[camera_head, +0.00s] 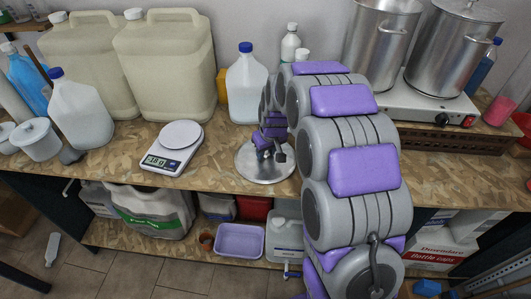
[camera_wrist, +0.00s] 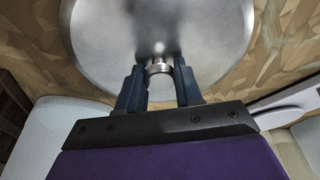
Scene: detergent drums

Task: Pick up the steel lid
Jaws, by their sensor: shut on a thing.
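The steel lid (camera_head: 258,172) is a round, shiny disc on the wooden bench, in the middle of the head view. Its near edge reaches close to the bench's front edge. In the wrist view the lid (camera_wrist: 160,30) fills the upper middle, with a small round knob (camera_wrist: 159,67) on it. My gripper (camera_wrist: 159,72) is shut on the knob, one dark finger on each side. In the head view my gripper (camera_head: 270,155) is over the lid, partly hidden by my arm. I cannot tell whether the lid touches the bench.
A digital scale (camera_head: 174,148) stands left of the lid. A white jug with a blue cap (camera_head: 247,85) is behind it. Large canisters (camera_head: 165,65) stand at the back left. Two steel pots (camera_head: 455,48) on a hot plate (camera_head: 435,105) stand at the right.

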